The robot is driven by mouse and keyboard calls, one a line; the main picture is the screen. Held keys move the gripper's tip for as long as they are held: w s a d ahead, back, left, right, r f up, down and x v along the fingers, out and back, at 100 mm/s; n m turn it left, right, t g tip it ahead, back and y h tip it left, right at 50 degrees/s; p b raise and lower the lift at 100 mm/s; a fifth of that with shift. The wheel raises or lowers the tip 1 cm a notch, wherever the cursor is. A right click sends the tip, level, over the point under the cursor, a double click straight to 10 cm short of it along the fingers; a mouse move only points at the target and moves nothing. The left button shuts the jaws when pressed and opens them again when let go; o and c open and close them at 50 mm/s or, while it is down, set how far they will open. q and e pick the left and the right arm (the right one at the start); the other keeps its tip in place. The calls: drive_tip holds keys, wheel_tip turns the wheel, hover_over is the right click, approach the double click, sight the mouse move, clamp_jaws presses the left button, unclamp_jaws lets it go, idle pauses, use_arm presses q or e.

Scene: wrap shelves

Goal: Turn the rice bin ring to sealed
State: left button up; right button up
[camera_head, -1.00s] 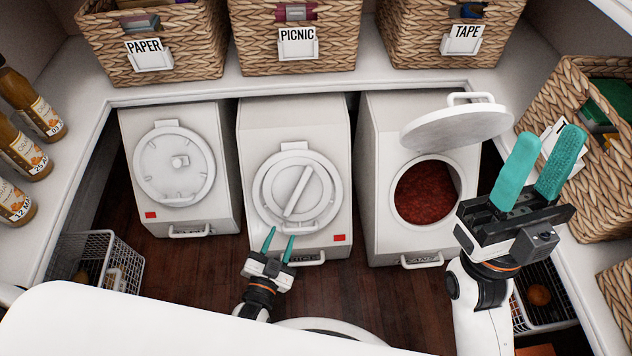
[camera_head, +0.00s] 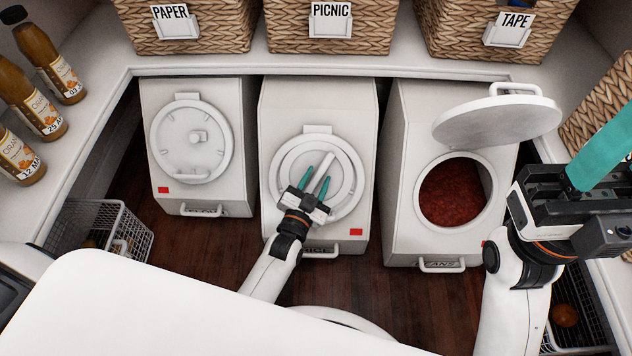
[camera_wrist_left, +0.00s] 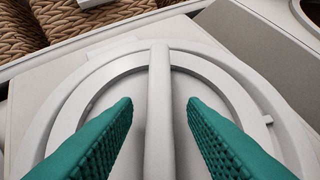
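The rice bin (camera_head: 272,228) is the middle white bin, its label partly hidden by my left arm. Its round lid has a white ring (camera_head: 284,160) and a raised bar (camera_head: 340,150), tilted in the head view. My left gripper (camera_head: 317,172) is open over the lid. In the left wrist view the bar (camera_wrist_left: 159,110) runs upright between the two teal fingers, with a gap on each side. My right gripper (camera_head: 612,135) is raised at the right edge, partly cut off, fingers apart.
A left bin (camera_head: 235,195) has its round lid shut. The right bin (camera_head: 400,235) has its lid (camera_head: 497,121) raised, with red contents showing. Baskets (camera_head: 330,42) stand on the shelf behind; bottles (camera_head: 30,105) stand at left. A wire basket (camera_head: 122,225) is low left.

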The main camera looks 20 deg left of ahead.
use_arm(q)
drive_tip(key=shift+w, duration=0.1)
clamp_jaws()
drive_tip(key=shift+r, duration=0.1)
